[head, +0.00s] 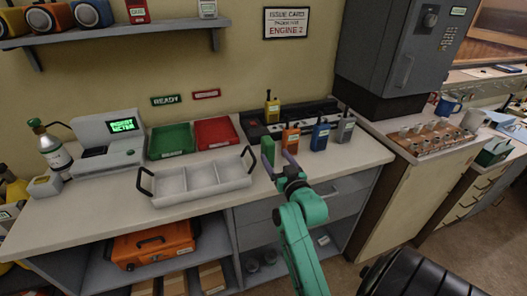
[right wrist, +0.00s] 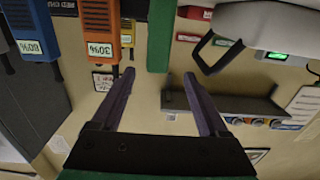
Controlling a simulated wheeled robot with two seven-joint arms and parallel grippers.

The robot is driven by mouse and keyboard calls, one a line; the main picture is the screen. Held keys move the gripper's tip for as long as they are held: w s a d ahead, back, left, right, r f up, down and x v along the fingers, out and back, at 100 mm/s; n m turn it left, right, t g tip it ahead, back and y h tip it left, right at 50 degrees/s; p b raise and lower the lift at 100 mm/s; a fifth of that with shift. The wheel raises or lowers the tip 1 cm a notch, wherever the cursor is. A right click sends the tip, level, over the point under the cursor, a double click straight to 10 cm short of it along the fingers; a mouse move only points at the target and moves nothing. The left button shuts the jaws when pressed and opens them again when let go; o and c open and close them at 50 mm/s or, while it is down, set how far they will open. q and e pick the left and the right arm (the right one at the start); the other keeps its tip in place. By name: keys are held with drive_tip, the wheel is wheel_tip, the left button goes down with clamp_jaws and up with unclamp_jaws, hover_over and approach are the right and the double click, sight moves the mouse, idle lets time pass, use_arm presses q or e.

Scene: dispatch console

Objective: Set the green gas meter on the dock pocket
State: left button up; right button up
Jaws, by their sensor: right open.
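The green gas meter (head: 267,150) stands upright on the counter in front of the charger rack. It also shows in the right wrist view (right wrist: 159,35), at the top between the fingertips. My right gripper (head: 279,157) is open and empty, with its purple fingers just at the green meter; contact cannot be told. The fingers (right wrist: 158,76) are spread wide in the right wrist view. The dock (head: 95,160) stands at the left of the counter, its green-lit screen (head: 122,125) reading "INSERT METER". The inside of its pocket is not clear. My left gripper is out of view.
Orange (head: 290,138), blue (head: 320,136) and grey (head: 345,128) units stand close right of the green meter. A white three-part tray (head: 200,197) with upright black handles lies between it and the dock. Green (head: 170,141) and red (head: 216,133) trays sit behind.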

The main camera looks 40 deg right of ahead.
sight(268, 143)
drive_tip(key=p+x, duration=0.1)
drive_tip(key=x, duration=0.3)
drive_tip(key=p+x, duration=0.1)
drive_tip(key=x, duration=0.3)
drive_tip(key=shift+d+r, duration=0.2)
drive_tip(key=shift+w+f, duration=0.15)
drive_tip(key=shift+w, duration=0.05)
drive_tip(key=shift+d, duration=0.1)
drive_tip(key=shift+s, duration=0.1)
drive_tip(key=shift+c, duration=0.6)
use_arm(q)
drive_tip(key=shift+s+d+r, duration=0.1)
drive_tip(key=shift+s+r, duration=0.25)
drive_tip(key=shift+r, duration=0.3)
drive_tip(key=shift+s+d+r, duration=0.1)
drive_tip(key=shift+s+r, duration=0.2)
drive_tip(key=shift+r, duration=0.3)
use_arm(e)
clamp_jaws()
